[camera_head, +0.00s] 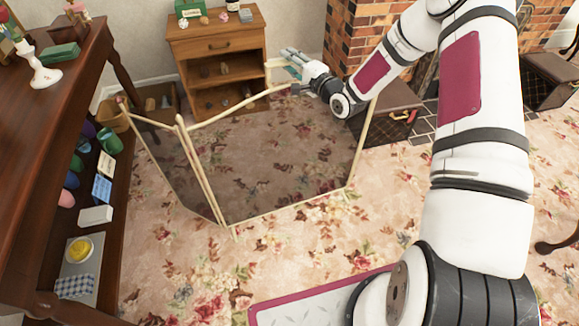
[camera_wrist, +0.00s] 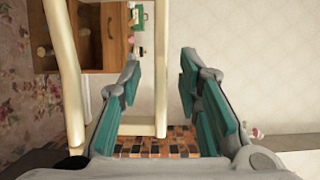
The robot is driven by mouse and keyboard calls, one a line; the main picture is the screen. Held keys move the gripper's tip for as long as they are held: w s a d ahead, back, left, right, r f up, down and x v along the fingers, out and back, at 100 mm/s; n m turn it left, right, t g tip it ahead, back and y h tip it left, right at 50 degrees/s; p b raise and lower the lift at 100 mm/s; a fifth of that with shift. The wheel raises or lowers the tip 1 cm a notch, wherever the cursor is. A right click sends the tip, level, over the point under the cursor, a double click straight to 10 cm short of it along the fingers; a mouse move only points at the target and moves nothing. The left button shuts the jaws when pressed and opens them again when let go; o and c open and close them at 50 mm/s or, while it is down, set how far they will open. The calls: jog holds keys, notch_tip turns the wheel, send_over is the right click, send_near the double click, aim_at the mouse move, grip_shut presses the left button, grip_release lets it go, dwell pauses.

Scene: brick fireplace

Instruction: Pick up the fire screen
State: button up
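The fire screen (camera_head: 265,155) stands upright and folded at angles on the floral carpet, with pale cream rails and see-through dark mesh panels. My gripper (camera_head: 292,71) is at the top rail near its far right corner. In the wrist view my gripper (camera_wrist: 160,72) has its two teal-padded fingers spread apart. A pale bar of the fire screen (camera_wrist: 161,45) shows in the gap between them, and another bar runs left of the fingers. Neither finger visibly presses on a bar. I cannot tell how deep the bar sits between the fingers.
A wooden cabinet (camera_head: 215,45) stands behind the screen. A dark brown box (camera_head: 388,112) is at the screen's right, by the brick fireplace (camera_head: 352,30). A dark wooden table (camera_head: 50,110) with items on its lower shelf is at the left. Carpet in front is clear.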

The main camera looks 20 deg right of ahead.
jog(key=shift+c, duration=0.3)
grip_shut()
jog(key=shift+r, duration=0.2)
jog(key=shift+r, duration=0.1)
jog(key=shift+r+p, duration=0.35)
jog(key=shift+r, duration=1.4)
jog(key=s+r+p, duration=0.1)
jog(key=s+p, duration=0.1)
jog(key=s, duration=1.4)
jog(key=shift+a+r, duration=0.15)
